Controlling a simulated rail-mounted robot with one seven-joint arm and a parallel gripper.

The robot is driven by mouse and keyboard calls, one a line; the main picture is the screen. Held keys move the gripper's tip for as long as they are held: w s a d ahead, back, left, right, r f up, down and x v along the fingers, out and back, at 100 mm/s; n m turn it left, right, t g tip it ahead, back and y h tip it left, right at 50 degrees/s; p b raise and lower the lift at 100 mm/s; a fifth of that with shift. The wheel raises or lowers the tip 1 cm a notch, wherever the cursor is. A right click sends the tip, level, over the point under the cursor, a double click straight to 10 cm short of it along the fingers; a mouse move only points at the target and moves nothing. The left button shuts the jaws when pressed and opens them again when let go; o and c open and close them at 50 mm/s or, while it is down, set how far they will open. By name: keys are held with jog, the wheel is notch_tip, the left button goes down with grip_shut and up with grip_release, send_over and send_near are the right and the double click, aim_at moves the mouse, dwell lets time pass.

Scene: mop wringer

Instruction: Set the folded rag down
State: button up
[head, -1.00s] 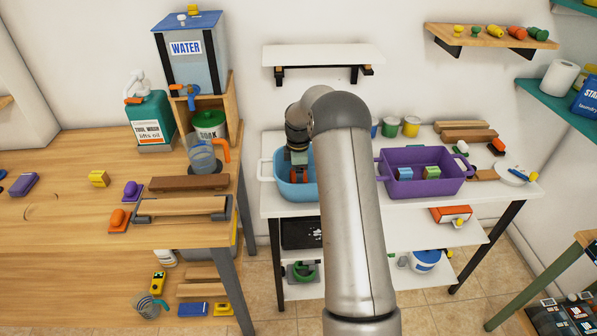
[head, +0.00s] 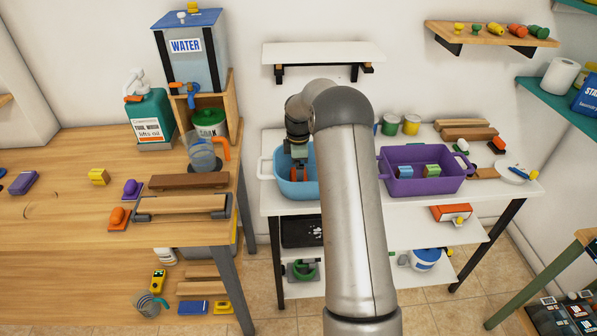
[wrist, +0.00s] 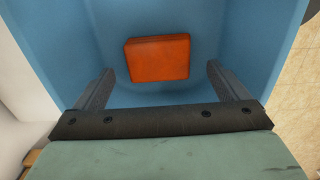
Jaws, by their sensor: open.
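The folded rag (wrist: 158,58), an orange-red flat rectangular bundle, lies on the floor of the blue tub (wrist: 60,45). In the wrist view it sits between and beyond my two dark fingers, with a gap on each side. My gripper (wrist: 160,72) is open and empty, above the rag. In the head view the blue tub (head: 267,180) stands at the left end of the white table, with my gripper (head: 299,163) over it. My arm hides the tub's right side, and the rag shows only in part there.
A purple tub (head: 425,187) with small blocks stands to the right on the white table (head: 400,208). The blue tub's walls surround my fingers. A wooden bench (head: 60,215) with a water tank (head: 190,65) stands to the left. A white wall shelf (head: 322,55) hangs behind.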

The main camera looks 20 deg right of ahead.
notch_tip(320, 180, up, 10)
jog(key=b, duration=0.1)
jog(key=s+a+r+m, duration=0.2)
jog(key=s+a+r, duration=0.2)
jog(key=s+a, duration=0.15)
jog(key=s+a+r+m, duration=0.3)
jog(key=s+a+m, duration=0.1)
jog(key=s+a, duration=0.4)
jog(key=s+a+f+m, duration=0.2)
jog(key=s+m, duration=0.1)
jog(key=s, duration=0.9)
jog(key=s+a+f+m, duration=0.3)
jog(key=s+m, duration=0.1)
jog(key=s, duration=0.8)
jog(key=shift+s+a+m+t, duration=0.15)
jog(key=shift+s+m+t, duration=0.15)
jog(key=shift+s, duration=0.1)
